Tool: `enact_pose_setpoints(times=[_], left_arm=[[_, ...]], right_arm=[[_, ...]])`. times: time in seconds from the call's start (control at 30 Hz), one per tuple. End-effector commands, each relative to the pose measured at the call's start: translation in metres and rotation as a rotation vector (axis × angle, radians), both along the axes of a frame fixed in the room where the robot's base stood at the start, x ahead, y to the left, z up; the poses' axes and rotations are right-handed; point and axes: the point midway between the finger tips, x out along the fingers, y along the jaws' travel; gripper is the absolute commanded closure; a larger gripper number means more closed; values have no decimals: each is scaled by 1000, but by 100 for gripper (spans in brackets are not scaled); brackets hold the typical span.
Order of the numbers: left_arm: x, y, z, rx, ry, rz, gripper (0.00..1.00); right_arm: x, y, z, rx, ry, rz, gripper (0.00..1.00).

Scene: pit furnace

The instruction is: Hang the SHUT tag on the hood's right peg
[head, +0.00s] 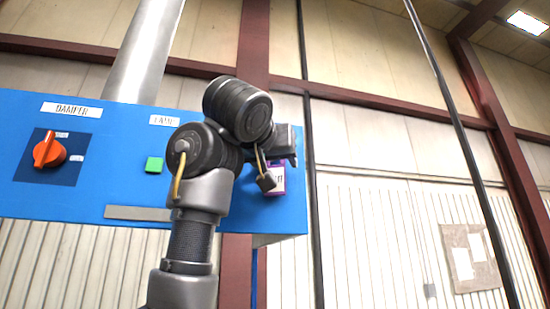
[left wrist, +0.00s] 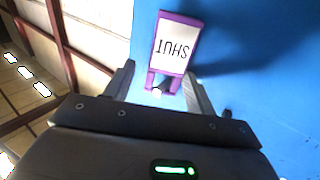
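The SHUT tag (head: 280,184) is white with a purple frame and sits against the right end of the blue hood panel (head: 100,190), partly hidden by my left wrist. In the left wrist view the tag (left wrist: 176,46) appears upside down, its purple loop toward my gripper. A small pale tip, likely the right peg (left wrist: 157,91), shows within the loop. My left gripper (left wrist: 160,80) is open, its fingers on either side of the loop with gaps visible. In the head view the left gripper (head: 290,145) is just above the tag. My right gripper is out of view.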

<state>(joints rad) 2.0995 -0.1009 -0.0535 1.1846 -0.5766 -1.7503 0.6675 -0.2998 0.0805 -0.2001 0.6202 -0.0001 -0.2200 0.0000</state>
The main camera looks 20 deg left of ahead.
Motion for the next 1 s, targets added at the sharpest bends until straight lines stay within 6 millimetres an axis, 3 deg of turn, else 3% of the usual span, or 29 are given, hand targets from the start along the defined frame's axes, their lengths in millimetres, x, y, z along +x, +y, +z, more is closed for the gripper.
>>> enact_pose_setpoints(times=[0.77,1.0], left_arm=[[3,8,-2,-8,10,10,34],[-20,3,-4,-6,4,7,34]], right_arm=[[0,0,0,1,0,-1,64],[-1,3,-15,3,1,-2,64]])
